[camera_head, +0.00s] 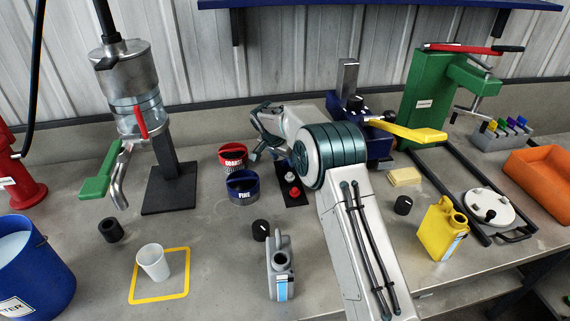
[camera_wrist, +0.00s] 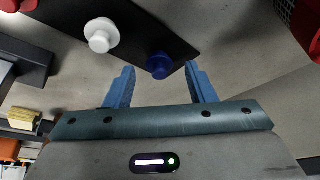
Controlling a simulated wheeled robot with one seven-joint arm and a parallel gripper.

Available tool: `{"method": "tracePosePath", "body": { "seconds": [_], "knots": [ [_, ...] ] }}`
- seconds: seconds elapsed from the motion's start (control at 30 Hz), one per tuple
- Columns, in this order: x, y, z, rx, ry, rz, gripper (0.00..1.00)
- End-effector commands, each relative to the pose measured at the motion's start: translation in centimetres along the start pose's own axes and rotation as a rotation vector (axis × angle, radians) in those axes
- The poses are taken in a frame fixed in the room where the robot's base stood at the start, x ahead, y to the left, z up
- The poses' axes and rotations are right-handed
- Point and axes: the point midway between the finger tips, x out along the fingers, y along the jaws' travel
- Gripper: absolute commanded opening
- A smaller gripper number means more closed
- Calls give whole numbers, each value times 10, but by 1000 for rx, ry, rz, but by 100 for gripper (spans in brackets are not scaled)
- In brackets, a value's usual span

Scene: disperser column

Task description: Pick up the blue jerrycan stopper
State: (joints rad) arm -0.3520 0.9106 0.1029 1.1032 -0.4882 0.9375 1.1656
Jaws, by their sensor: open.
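The blue jerrycan stopper (camera_wrist: 159,65) stands on a black strip in the wrist view, beside a white stopper (camera_wrist: 100,35). My gripper (camera_wrist: 160,80) is open, and the blue stopper appears between its blue fingertips. I cannot tell whether either finger touches it. In the head view my gripper (camera_head: 264,152) is at the back of the bench, by the black strip (camera_head: 296,199). A red stopper (camera_head: 294,192) and a white one (camera_head: 290,177) show on this strip. The blue stopper is not visible there, apparently hidden by my gripper.
A grey jerrycan (camera_head: 281,272) and a yellow jerrycan (camera_head: 441,228) stand nearer the front. A blue stand with a yellow lever (camera_head: 412,132) is to the right.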

Motion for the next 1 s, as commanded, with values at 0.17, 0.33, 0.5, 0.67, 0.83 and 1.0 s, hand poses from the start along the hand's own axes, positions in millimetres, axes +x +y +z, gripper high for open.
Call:
{"method": "tracePosePath", "body": {
  "seconds": [0.17,0.33,0.5,0.67,0.83,1.0],
  "knots": [
    [19,1,0,0,0,1,50],
    [21,0,0,0,1,0,50],
    [20,0,0,0,0,0,25],
    [20,0,0,0,0,0,7],
    [20,0,0,0,1,0,7],
    [16,0,-2,0,2,0,7]
  ]
}}
